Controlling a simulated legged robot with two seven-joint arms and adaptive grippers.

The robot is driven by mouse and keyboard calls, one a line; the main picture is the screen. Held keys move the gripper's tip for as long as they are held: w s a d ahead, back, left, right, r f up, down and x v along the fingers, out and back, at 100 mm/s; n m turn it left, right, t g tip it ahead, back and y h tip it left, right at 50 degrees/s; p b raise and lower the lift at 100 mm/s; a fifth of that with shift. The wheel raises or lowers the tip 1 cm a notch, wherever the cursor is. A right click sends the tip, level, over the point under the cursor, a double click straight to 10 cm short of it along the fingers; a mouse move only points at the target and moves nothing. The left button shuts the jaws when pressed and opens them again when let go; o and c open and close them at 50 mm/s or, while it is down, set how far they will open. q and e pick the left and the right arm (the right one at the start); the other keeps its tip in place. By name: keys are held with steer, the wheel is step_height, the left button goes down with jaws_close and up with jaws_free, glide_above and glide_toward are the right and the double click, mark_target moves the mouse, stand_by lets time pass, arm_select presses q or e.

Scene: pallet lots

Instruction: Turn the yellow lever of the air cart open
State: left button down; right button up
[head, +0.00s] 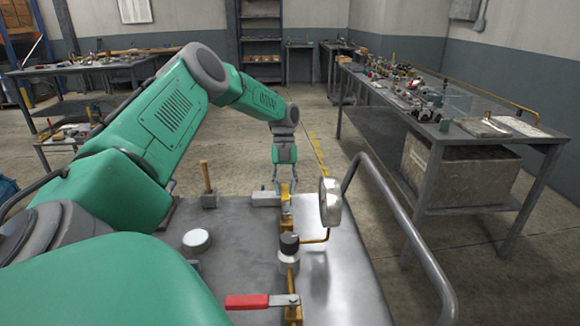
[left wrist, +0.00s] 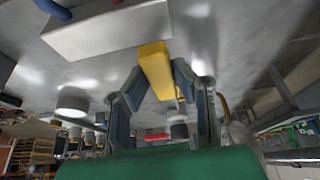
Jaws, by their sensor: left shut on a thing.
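The yellow lever (head: 285,193) stands at the far part of the grey metal cart top (head: 228,234), beside a pale block (head: 265,199). My left gripper (head: 284,187) reaches down to it from above, with its fingers on either side of the lever. In the left wrist view, the yellow lever (left wrist: 155,68) lies between the two fingers of my left gripper (left wrist: 158,82), which is shut on it. The fingers hide part of the lever's lower end. My right gripper is not in view.
A red-handled lever (head: 262,301) lies at the cart's near end. A round gauge (head: 330,202), a black-capped fitting (head: 289,246), a white round can (head: 196,241) and a mallet (head: 208,185) are on the cart. A curved rail (head: 400,218) borders its right side. A workbench (head: 440,128) stands right.

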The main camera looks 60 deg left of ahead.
arm_select(q)
steer(key=shift+w+r, duration=0.15)
steer(key=shift+w, duration=0.1)
steer(key=c, duration=1.4)
jaws_free()
steer(key=shift+o, duration=0.2)
steer(key=shift+a, duration=0.1)
steer(key=v, duration=1.1)
steer(key=shift+a+r, duration=0.15)
steer(key=shift+r, duration=0.1)
steer(key=shift+w, duration=0.15)
